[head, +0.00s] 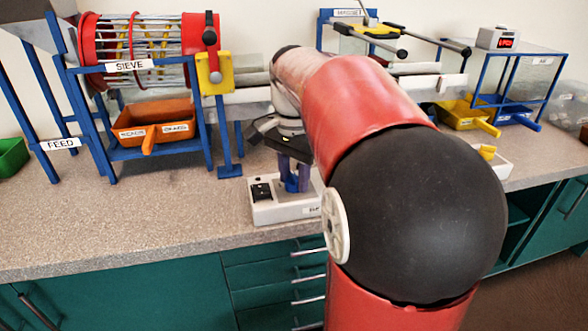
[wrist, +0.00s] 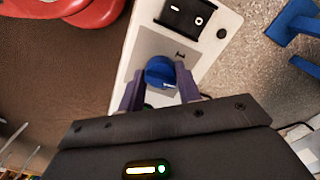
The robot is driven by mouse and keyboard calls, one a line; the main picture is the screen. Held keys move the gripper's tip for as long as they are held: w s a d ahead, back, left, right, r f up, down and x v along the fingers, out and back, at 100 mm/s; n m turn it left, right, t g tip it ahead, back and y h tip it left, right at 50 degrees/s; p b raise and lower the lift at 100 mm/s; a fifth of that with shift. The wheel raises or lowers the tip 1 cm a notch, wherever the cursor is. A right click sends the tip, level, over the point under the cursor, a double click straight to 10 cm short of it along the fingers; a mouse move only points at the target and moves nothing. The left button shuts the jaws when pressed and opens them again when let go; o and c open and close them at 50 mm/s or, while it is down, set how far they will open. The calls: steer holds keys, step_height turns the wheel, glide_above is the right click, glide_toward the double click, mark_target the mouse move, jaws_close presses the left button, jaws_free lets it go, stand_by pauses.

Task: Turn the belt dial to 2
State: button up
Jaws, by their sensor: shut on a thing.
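The belt dial (wrist: 160,72) is a blue knob on a grey plate of a pale control box (wrist: 222,42). In the head view the control box (head: 270,212) stands on the counter near its front edge, partly behind my arm. My gripper (wrist: 161,88) points down at the box, its two purple fingers on either side of the blue dial and shut on it. In the head view my gripper (head: 292,178) also shows around the blue dial. A small mark shows on the plate beside the dial; the dial's setting cannot be read.
A blue-framed sieve drum (head: 140,45) with an orange tray (head: 155,125) stands at the left. A green bin (head: 12,157) is at the far left. Yellow (head: 462,118) and blue (head: 508,112) trays stand at the right. The counter left of the box is clear.

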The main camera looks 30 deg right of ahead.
mark_target(294, 175)
steer(key=shift+m, duration=0.6)
steer(key=o, duration=1)
steer(key=shift+c, duration=0.2)
steer(key=shift+r, duration=0.1)
step_height(294, 175, up, 8)
steer(key=shift+f+p, duration=0.2)
steer(key=shift+p, duration=0.15)
steer(key=s+a+f+n+t, duration=0.5)
steer(key=s+a+f+n, duration=0.7)
steer(key=s+f+n, duration=0.1)
steer(key=shift+s+n+t, duration=0.3)
steer(key=shift+s+n, duration=0.25)
steer(key=shift+n, duration=0.55)
